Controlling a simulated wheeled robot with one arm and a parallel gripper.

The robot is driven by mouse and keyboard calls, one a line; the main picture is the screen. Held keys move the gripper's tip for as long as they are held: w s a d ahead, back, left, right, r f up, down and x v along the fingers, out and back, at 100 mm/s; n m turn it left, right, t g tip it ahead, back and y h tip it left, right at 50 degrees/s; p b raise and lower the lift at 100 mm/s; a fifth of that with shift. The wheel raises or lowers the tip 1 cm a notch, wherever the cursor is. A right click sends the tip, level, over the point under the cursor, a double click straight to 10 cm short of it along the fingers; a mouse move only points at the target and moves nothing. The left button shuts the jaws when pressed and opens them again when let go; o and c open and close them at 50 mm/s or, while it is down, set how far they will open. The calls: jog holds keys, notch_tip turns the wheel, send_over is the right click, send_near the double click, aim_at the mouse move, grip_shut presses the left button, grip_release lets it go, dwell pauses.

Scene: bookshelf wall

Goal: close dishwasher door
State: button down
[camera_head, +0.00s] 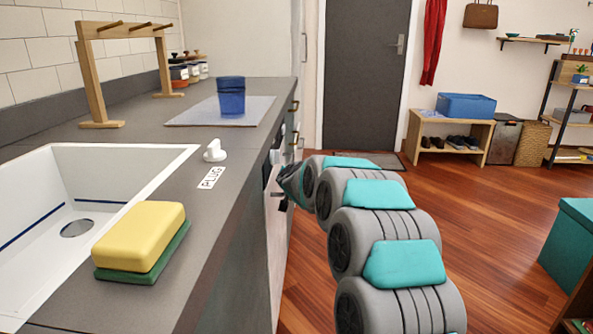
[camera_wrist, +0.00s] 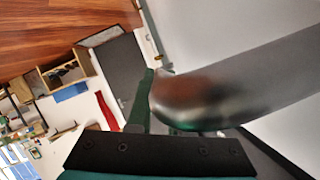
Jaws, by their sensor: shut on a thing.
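The dishwasher door (camera_head: 275,245) is a pale panel under the counter in the head view, seen almost edge-on. It stands close to upright at the cabinet front; I cannot tell whether it is fully flush. My gripper (camera_head: 281,191) is at the door's upper part, with my arm reaching in from the right. In the wrist view, a thick grey rounded bar (camera_wrist: 235,85), which looks like the door handle, lies at my gripper (camera_wrist: 165,115). The jaws are shut on it. One dark green finger shows; the bar and the dark gripper body hide most of the grasp.
The grey counter (camera_head: 215,200) runs along the left, with a white sink, a yellow sponge (camera_head: 140,236), a white plug (camera_head: 215,151) and blue cups (camera_head: 231,96). The wooden floor (camera_head: 470,225) to the right is open. A teal box (camera_head: 572,245) stands at the far right.

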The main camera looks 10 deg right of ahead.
jog(key=shift+w+a+r, duration=0.1)
jog(key=shift+a+r, duration=0.05)
jog(key=shift+a, duration=0.5)
jog(key=c, duration=0.8)
grip_release()
jog(key=shift+a, duration=0.25)
jog(key=shift+c, duration=0.2)
jog(key=v, duration=0.6)
jog(key=shift+r, duration=0.15)
jog(key=shift+s+d+r+b, duration=0.1)
jog(key=shift+s+b, duration=0.05)
jog(key=shift+s, duration=0.25)
jog(key=shift+s+d+r+b, duration=0.1)
jog(key=shift+s+b, duration=0.05)
jog(key=shift+s, duration=0.25)
jog(key=shift+d, duration=0.15)
